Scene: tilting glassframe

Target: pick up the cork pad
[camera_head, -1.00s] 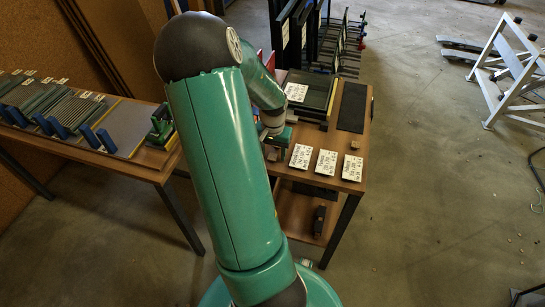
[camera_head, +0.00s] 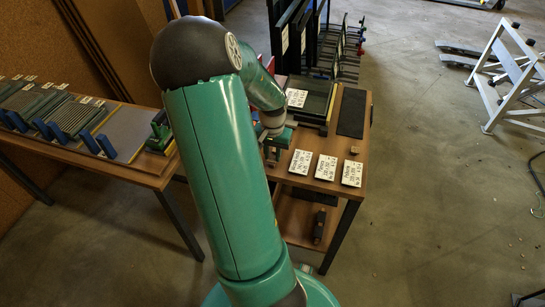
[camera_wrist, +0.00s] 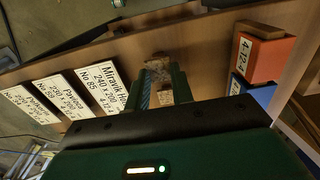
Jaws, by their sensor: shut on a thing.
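My gripper (camera_wrist: 163,92) reaches over the brown table in the wrist view, its two dark green fingers close together. A small speckled brown piece, which looks like the cork pad (camera_wrist: 158,65), shows at the fingertips, and the fingers are shut on it. The fingers hide part of it, and I cannot tell whether it touches the table. In the head view my gripper (camera_head: 272,154) is at the left part of the table, beside the white cards, and the pad is too small to make out there.
White printed cards (camera_head: 326,168) lie in a row on the table (camera_head: 338,187). A small brown block (camera_head: 354,150) and a dark strip (camera_head: 351,112) lie at the right. Orange (camera_wrist: 265,58) and blue (camera_wrist: 238,86) blocks stand beside my gripper. A panel stack (camera_head: 312,100) lies behind.

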